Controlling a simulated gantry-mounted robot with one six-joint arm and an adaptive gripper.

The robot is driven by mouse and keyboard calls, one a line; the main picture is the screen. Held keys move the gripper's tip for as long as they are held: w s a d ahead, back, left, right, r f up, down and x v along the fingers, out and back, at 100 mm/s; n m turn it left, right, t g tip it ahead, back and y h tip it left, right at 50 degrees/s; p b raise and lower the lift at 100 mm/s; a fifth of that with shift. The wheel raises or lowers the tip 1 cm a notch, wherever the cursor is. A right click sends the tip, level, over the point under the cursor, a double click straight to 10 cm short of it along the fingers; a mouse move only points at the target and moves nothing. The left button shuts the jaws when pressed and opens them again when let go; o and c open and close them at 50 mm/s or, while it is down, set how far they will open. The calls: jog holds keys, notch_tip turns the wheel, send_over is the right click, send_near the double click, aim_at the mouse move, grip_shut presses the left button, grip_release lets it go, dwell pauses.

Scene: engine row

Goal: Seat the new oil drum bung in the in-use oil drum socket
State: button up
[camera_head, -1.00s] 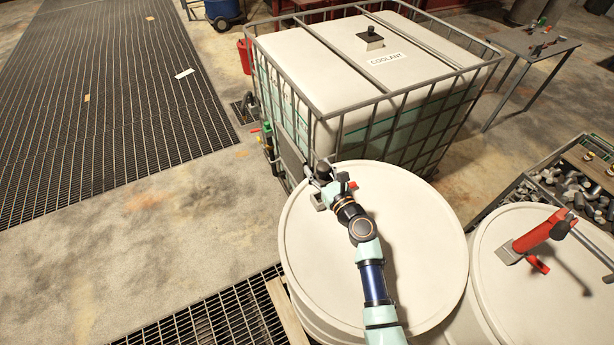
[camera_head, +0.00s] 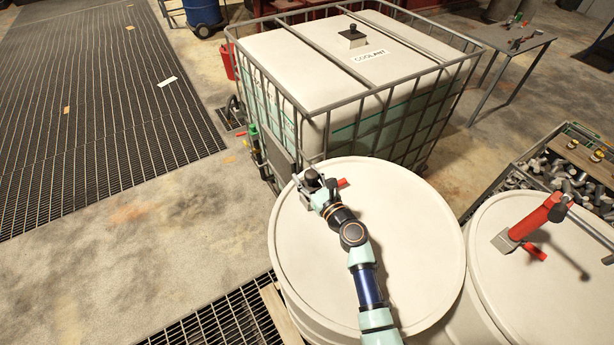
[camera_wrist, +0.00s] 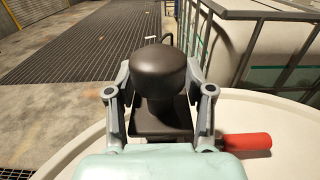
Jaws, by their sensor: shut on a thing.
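The bung has a black rounded knob (camera_wrist: 158,72) above a dark square part (camera_wrist: 160,118). My gripper (camera_wrist: 160,95) is shut on it, with one finger on each side of the knob. In the head view my gripper (camera_head: 316,190) is over the far left part of the pale drum top (camera_head: 415,240), by a grey socket block (camera_head: 304,201). A red handle (camera_head: 343,183) sticks out to the right there, and it also shows in the wrist view (camera_wrist: 245,142). The lower end of the bung is hidden, so I cannot tell whether it is inside the socket.
A caged coolant tank (camera_head: 345,100) stands close behind the drum. A second pale drum (camera_head: 490,270) with a red lever fitting (camera_head: 535,222) is at the right. A bin of metal parts (camera_head: 560,175) lies beyond it. Open floor is at the left.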

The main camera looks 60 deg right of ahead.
jog(key=shift+f+b, duration=2.05)
jog(key=shift+f, duration=0.4)
jog(key=o, duration=1.4)
jog(key=shift+r, duration=0.1)
notch_tip(320, 180, up, 10)
jog(key=shift+f, duration=0.1)
